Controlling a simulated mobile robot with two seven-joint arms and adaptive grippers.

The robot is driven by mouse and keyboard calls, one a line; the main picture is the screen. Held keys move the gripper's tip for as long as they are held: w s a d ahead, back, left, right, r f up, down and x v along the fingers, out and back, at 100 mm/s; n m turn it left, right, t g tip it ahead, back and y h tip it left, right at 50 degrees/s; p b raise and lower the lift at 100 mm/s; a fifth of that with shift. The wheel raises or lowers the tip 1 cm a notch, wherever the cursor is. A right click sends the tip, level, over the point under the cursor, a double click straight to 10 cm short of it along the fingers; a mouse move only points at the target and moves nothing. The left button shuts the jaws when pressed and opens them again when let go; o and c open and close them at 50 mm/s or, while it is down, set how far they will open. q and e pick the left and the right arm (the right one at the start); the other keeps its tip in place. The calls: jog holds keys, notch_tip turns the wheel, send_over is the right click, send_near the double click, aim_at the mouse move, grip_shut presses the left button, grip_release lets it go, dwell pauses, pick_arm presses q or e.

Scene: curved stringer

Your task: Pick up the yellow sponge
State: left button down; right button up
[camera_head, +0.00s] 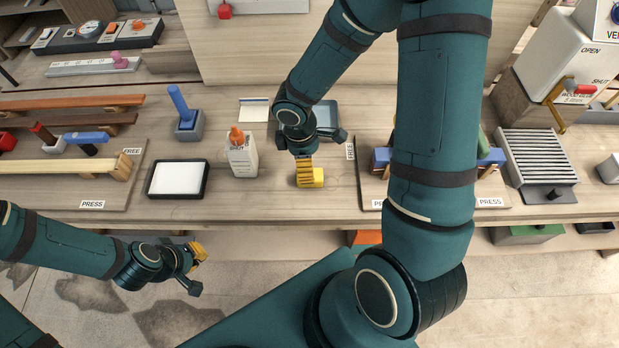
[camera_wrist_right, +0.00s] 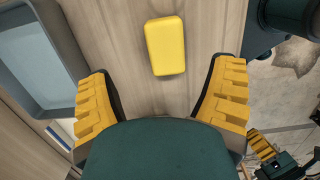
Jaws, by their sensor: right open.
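The yellow sponge (camera_head: 318,177) lies flat on the wooden bench top near its front edge, in the middle of the head view. In the right wrist view the sponge (camera_wrist_right: 166,46) is a plain yellow block, apart from both fingers. My right gripper (camera_wrist_right: 163,108) is open and empty, with its yellow ribbed fingers spread to either side below the sponge. In the head view my right gripper (camera_head: 304,172) hangs over the sponge and hides part of it. My left gripper (camera_head: 197,251) is off the bench's front edge, over the floor; its finger opening is unclear.
A blue-grey tray (camera_wrist_right: 38,62) lies beside the sponge. A white bottle (camera_head: 241,158) with an orange cap and a black-framed white pad (camera_head: 178,178) stand to the left. A board with blue parts and a PRESS label (camera_head: 491,202) is to the right, partly behind my arm.

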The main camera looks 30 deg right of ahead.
jog(key=shift+s+d+f+b, duration=0.15)
jog(key=shift+f+b, duration=0.15)
jog(key=shift+f, duration=0.75)
jog(key=shift+s+a+f+b, duration=0.1)
jog(key=shift+s+f+b, duration=0.15)
jog(key=shift+f, duration=0.8)
jog(key=shift+s+d+f+b, duration=0.1)
jog(key=shift+f+b, duration=0.25)
jog(key=shift+f, duration=0.7)
jog(key=c, duration=1.1)
